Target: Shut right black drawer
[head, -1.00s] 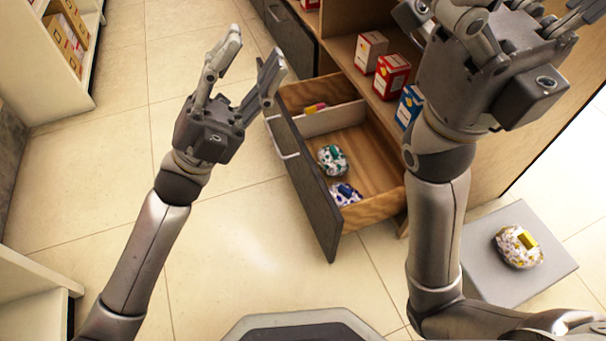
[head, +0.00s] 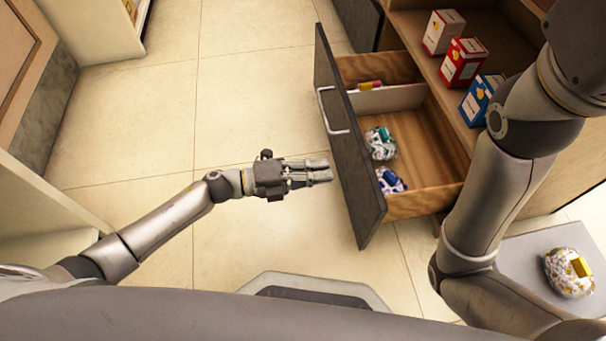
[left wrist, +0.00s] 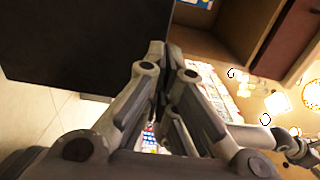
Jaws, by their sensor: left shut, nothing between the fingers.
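The right black drawer (head: 352,165) stands pulled out from the wooden cabinet, with a pale bar handle (head: 333,112) on its dark front. Inside are a green-and-white package (head: 381,143), a blue-and-white package (head: 390,181) and a small yellow-and-pink item behind a white divider (head: 390,98). My left gripper (head: 328,171) is shut and empty, its fingertips close to the outer face of the drawer front, below the handle. Contact cannot be told. In the left wrist view, the dark panel (left wrist: 85,45) lies just beyond the fingers. My right gripper is out of frame; only its arm shows.
Several boxes, such as a red one (head: 463,62) and a blue one (head: 482,99), stand on the cabinet shelf above the drawer. A grey platform (head: 530,255) with a patterned package (head: 568,272) is at lower right. Tiled floor left of the drawer is clear.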

